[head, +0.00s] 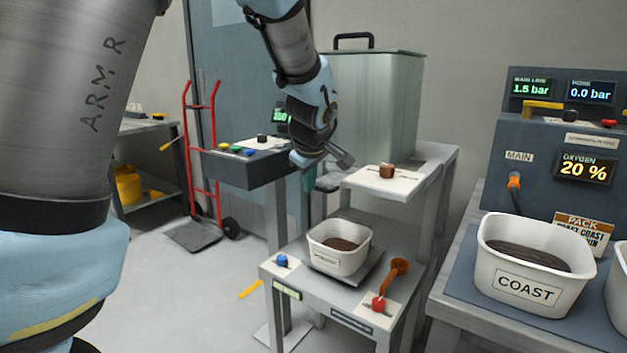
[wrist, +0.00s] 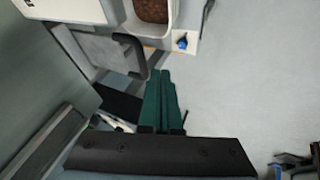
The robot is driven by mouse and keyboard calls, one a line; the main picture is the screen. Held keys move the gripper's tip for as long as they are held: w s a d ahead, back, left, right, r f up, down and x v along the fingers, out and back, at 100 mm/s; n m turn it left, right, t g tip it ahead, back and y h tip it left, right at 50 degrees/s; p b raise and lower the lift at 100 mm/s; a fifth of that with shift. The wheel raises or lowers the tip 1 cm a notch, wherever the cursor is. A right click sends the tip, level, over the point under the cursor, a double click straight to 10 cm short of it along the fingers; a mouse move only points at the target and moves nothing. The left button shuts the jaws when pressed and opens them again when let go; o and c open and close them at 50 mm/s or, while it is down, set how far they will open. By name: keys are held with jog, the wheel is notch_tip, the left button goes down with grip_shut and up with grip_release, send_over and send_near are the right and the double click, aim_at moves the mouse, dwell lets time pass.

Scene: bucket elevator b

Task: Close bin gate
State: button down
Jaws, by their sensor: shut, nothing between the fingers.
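The metal bin (head: 375,105) with a dark lid and top handle stands behind the white ledge. A dark grey curved handle (wrist: 138,58) below the bin, possibly the bin gate's, shows in the wrist view; I cannot tell whether the gate is open or shut. My gripper (head: 309,190) hangs in front of the stand, left of the ledge. Its green fingers (wrist: 163,105) are shut with nothing between them. They are just beside the handle's end; I cannot tell whether they touch it.
A white tub (head: 338,262) of brown material sits on the lower shelf, between a blue knob (head: 282,261) and a red-based orange lever (head: 390,283). A dark button box (head: 240,168) is left of my gripper. The COAST tub (head: 528,290) stands right. Floor at left is mostly clear.

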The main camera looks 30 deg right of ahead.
aim_at(325, 182)
jog(key=shift+w+d+f, duration=0.15)
jog(key=shift+w+d, duration=0.25)
jog(key=shift+d, duration=0.3)
jog(key=shift+d, duration=0.1)
jog(key=w+d, duration=0.1)
jog(key=d, duration=0.2)
jog(key=w+d+p, duration=0.1)
jog(key=shift+w+d, duration=0.25)
jog(key=shift+w, duration=0.05)
